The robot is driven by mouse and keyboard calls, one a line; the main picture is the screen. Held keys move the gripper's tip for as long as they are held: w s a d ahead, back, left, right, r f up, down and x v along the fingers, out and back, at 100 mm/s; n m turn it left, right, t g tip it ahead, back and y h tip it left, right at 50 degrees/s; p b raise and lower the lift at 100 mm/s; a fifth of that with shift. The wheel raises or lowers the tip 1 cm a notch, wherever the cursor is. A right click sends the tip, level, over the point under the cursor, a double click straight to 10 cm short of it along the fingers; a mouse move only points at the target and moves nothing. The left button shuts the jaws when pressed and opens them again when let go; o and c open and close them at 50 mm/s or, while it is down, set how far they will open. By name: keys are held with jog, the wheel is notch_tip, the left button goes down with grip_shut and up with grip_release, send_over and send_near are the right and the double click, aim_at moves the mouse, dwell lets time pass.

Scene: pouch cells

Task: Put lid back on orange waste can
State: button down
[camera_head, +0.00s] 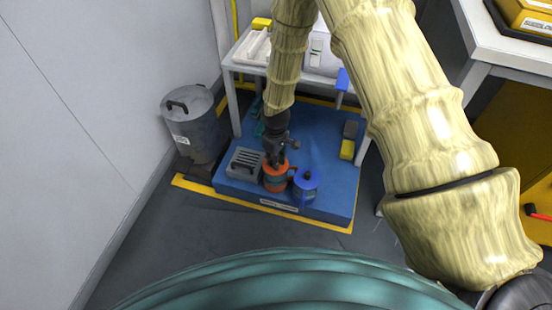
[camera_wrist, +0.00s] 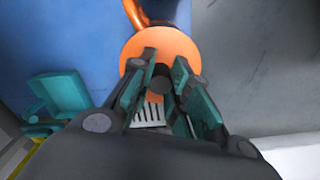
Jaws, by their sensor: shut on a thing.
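The orange waste can (camera_head: 275,184) stands on a low blue platform, with an orange handle at its right side. My gripper (camera_head: 275,162) is directly over the can, pointing down. In the wrist view my gripper (camera_wrist: 161,82) is shut on the dark knob of a round orange lid (camera_wrist: 185,50). The lid is at the can's top; whether it rests fully on the rim or hovers just above cannot be told. An orange curved handle (camera_wrist: 133,14) shows beyond the lid. The lid hides the can's opening.
A blue can (camera_head: 306,186) stands close at the right, and a grey slotted box (camera_head: 245,163) close at the left. A grey lidded bin (camera_head: 192,125) stands on the floor further left. A yellow block (camera_head: 347,149) lies on the blue platform (camera_head: 325,140). A white table (camera_head: 245,50) stands behind.

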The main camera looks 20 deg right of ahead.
dwell(0.4)
jog(key=c, duration=0.8)
grip_release()
jog(key=shift+r, duration=0.15)
jog(key=shift+r+p, duration=3.35)
jog(key=shift+r, duration=0.05)
grip_shut()
